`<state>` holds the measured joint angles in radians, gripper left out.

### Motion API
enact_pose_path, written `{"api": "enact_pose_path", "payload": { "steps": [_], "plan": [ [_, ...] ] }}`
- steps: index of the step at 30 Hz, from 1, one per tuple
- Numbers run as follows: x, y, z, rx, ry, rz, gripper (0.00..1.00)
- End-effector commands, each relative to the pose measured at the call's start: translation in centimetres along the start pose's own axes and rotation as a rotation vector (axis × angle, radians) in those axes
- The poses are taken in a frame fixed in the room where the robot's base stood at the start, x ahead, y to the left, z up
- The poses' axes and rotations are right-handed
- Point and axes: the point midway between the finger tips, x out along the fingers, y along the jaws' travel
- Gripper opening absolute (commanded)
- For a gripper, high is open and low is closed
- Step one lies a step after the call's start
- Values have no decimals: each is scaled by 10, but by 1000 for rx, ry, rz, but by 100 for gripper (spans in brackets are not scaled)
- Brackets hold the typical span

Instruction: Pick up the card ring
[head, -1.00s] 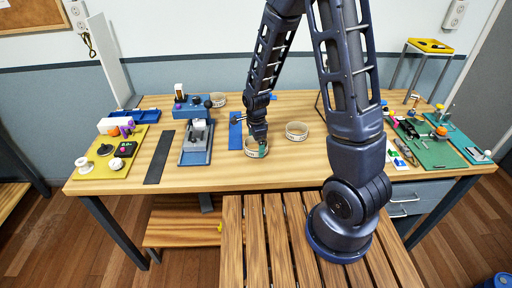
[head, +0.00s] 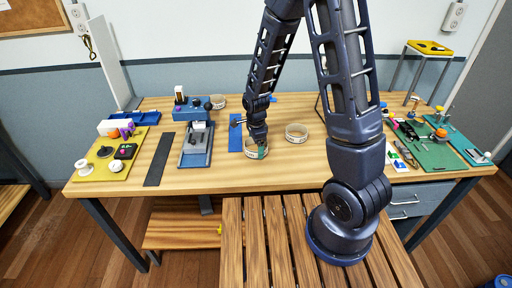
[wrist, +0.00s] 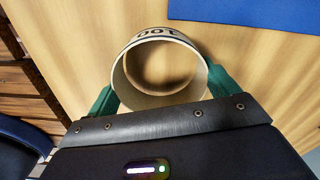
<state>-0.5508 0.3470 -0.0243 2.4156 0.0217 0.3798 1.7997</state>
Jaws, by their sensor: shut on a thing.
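The card ring (head: 250,152) is a short, wide cream band with dark markings, near the front middle of the wooden table. My gripper (head: 261,152) reaches down to it from above. In the wrist view the ring (wrist: 160,98) sits between my two green fingers (wrist: 160,88), one touching each outer side. My gripper is shut on it across its width. Dark print shows on its far side. I cannot tell whether its lower edge is clear of the table.
A similar ring (head: 297,131) stands just to the right, and another (head: 218,102) farther back. A blue strip (head: 235,134) lies close to the left. A blue-grey fixture (head: 196,145) and dark strip (head: 159,158) are farther left. A green mat (head: 428,150) with tools is right.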

Motion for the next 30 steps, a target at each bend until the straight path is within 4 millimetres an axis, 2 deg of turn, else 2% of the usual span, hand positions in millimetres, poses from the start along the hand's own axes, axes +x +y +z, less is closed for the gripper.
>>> {"api": "enact_pose_path", "payload": {
  "steps": [8, 18, 24, 30],
  "plan": [
    [-43, -1, 1, -1, -2, -6, 66],
    [-121, -1, 0, -1, -2, -7, 66],
    [-161, -1, 0, -1, -1, -5, 66],
    [-186, -1, 0, 0, -1, -3, 66]
  ]
}}
